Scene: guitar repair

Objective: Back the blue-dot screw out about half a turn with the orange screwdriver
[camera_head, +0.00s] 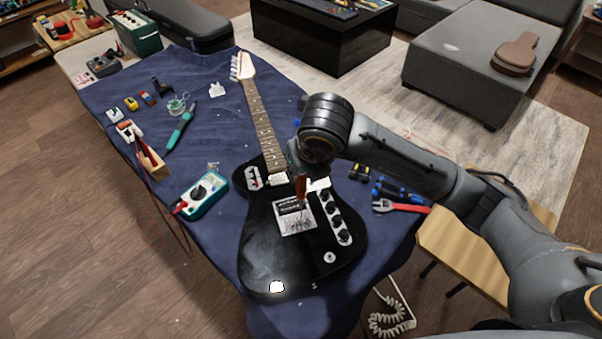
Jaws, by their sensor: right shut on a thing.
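A black electric guitar (270,255) lies face up on the blue cloth, its neck pointing to the back. My right gripper (303,174) is over the body, beside the end of the neck, mostly hidden by its own wrist. It is shut on the orange screwdriver (300,189), which stands roughly upright with its lower end toward the metal bridge (295,219). I cannot tell whether the tip touches a screw. The blue-dot screw is too small or hidden to make out. My left gripper is not in view.
A teal multimeter (204,195) lies left of the guitar. A teal-handled tool (181,131) and a wooden block with tools (149,159) are farther left. Red-handled pliers (402,208) and blue-handled tools (398,190) lie at the right. Bare blue cloth (215,245) shows at front left.

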